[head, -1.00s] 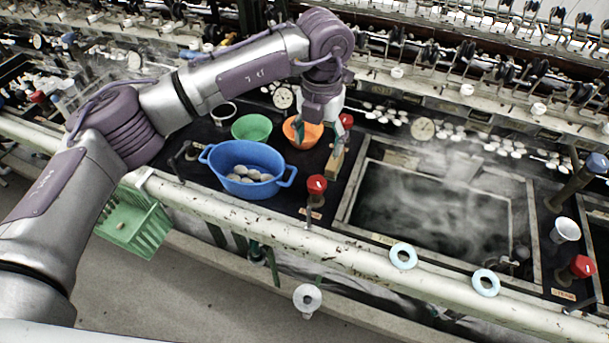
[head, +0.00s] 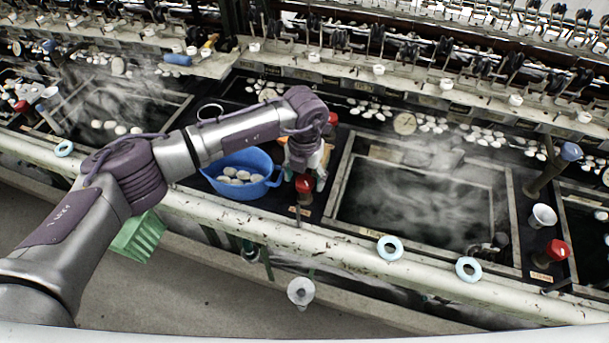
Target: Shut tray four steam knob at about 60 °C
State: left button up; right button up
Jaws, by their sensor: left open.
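A red steam knob (head: 304,184) stands on the dark deck at the left front corner of a steaming basin (head: 420,205). My left gripper (head: 308,174) is open and points down right at this knob, its fingers around or just behind it; I cannot tell whether they touch. A second red knob (head: 557,250) stands at the basin's right front corner, and another red knob (head: 332,118) shows behind my wrist. A round dial gauge (head: 405,123) sits behind the basin; its reading is too small to tell. Tray numbers are not legible. My right gripper is not in view.
A blue tub (head: 240,187) with pale cocoons stands left of my gripper. A white cup (head: 542,216) and a blue-topped post (head: 570,151) stand at right. Light-blue rings (head: 390,248) lie on the front rail (head: 330,245).

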aim_at(304, 180)
pick_arm(q)
jog(key=c, duration=1.1)
jog(key=shift+f+m+b, duration=0.15)
jog(key=shift+m+b, duration=0.25)
jog(key=shift+b, duration=0.3)
jog(key=shift+c, duration=0.2)
jog(key=m+b, duration=0.5)
jog(key=b, duration=0.2)
jog(key=shift+f, duration=0.1)
jog(key=shift+r+m+b, duration=0.25)
jog(key=shift+m+b, duration=1.15)
jog(key=shift+b, duration=0.2)
jog(key=o, duration=1.1)
jog(key=shift+o, duration=0.2)
jog(key=shift+r, duration=0.15)
notch_tip(304, 180, up, 12)
